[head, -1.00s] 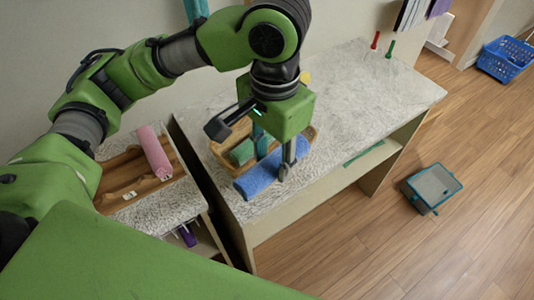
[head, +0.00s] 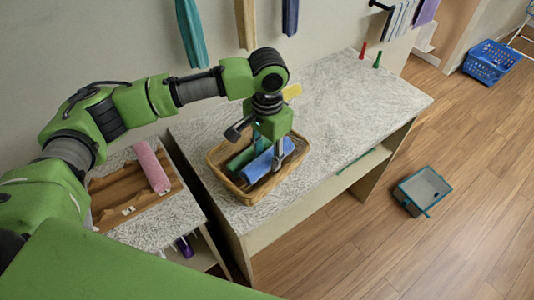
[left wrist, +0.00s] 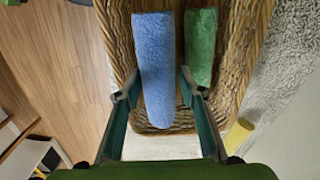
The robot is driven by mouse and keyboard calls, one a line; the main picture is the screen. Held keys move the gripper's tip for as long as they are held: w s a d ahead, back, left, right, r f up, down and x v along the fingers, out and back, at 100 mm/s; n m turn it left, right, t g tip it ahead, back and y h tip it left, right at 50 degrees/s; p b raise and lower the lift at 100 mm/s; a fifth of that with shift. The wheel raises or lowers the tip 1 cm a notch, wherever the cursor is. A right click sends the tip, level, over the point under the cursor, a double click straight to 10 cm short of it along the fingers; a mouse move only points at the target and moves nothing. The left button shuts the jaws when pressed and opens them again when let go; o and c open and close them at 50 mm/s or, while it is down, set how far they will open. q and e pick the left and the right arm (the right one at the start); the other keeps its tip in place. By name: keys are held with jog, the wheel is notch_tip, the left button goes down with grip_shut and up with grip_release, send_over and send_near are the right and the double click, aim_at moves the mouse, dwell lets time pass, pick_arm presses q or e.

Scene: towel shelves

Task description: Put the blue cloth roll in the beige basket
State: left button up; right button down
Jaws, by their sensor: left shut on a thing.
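The blue cloth roll (head: 257,167) is over the inside of the beige wicker basket (head: 232,189), which stands on the marbled counter. My left gripper (head: 266,155) is shut on the blue roll. In the left wrist view the blue roll (left wrist: 155,65) lies between the fingers of my left gripper (left wrist: 158,88), within the outline of the basket (left wrist: 258,50). A green roll (left wrist: 201,45) lies beside it in the basket. I cannot tell whether the blue roll touches the basket floor. My right gripper is not in view.
A pink roll (head: 152,167) lies on a wooden rack on the left counter. A yellow thing (head: 291,92) is behind the basket. Red (head: 363,50) and green (head: 377,60) pegs stand at the counter's far end. The counter right of the basket is clear.

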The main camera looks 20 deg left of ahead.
pick_arm(q)
jog(key=shift+f, duration=0.5)
jog(key=shift+f, duration=0.25)
jog(key=shift+f+p, duration=0.3)
jog(key=o, duration=0.8)
